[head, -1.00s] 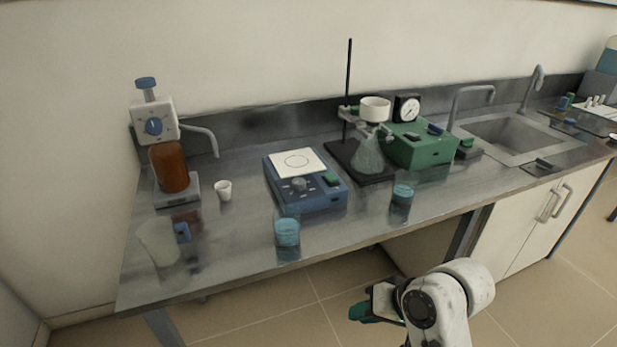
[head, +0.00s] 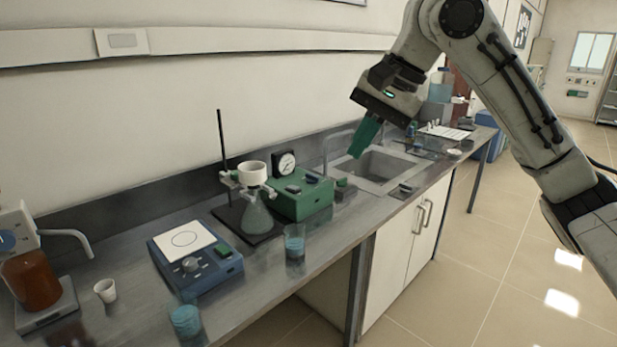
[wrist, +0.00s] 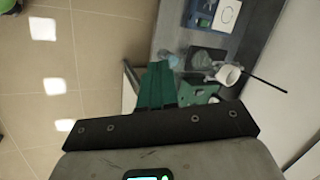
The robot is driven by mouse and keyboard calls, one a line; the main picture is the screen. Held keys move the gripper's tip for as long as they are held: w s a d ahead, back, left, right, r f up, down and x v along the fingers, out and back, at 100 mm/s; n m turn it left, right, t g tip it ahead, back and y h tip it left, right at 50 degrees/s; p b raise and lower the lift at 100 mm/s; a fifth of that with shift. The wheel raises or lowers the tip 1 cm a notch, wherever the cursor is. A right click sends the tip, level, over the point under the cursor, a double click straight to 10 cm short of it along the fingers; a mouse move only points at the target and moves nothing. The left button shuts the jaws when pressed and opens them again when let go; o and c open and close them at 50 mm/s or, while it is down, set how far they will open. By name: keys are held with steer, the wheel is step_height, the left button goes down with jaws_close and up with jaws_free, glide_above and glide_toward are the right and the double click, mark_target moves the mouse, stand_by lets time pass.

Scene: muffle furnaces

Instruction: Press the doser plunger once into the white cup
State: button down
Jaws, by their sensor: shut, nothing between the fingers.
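The doser is a brown bottle (head: 31,279) with a white head and grey spout (head: 68,236) at the left edge of the head view. Its plunger top is cut off by the picture edge. It stands on a grey base. The small white cup (head: 105,291) stands upright on the bench just right of the doser base, not directly touching it. My gripper (head: 364,136) has green fingers, shut and empty. It is raised in front of the sink area, far to the right of the doser. In the wrist view the fingers (wrist: 157,85) point toward the bench; the doser does not show there.
A blue hotplate (head: 205,266), a stand with a flask (head: 256,217), a green box (head: 297,203) and blue-filled beakers (head: 295,241) stand between my gripper and the cup. The sink (head: 375,168) is behind my gripper. The floor (head: 480,270) in front is clear.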

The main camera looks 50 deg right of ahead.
steer(key=s+d+r+m+g+h, duration=0.1)
steer(key=s+d+r+m+g, duration=0.1)
steer(key=s, duration=0.4)
steer(key=s+d+r+m+g+h+p, duration=0.1)
steer(key=s+d+r+m+g, duration=0.1)
steer(key=s+d+r+m, duration=0.1)
steer(key=shift+s+r+m+g, duration=0.3)
steer(key=shift+s+r+m, duration=0.2)
steer(key=shift+s+m, duration=0.8)
steer(key=shift+s, duration=0.15)
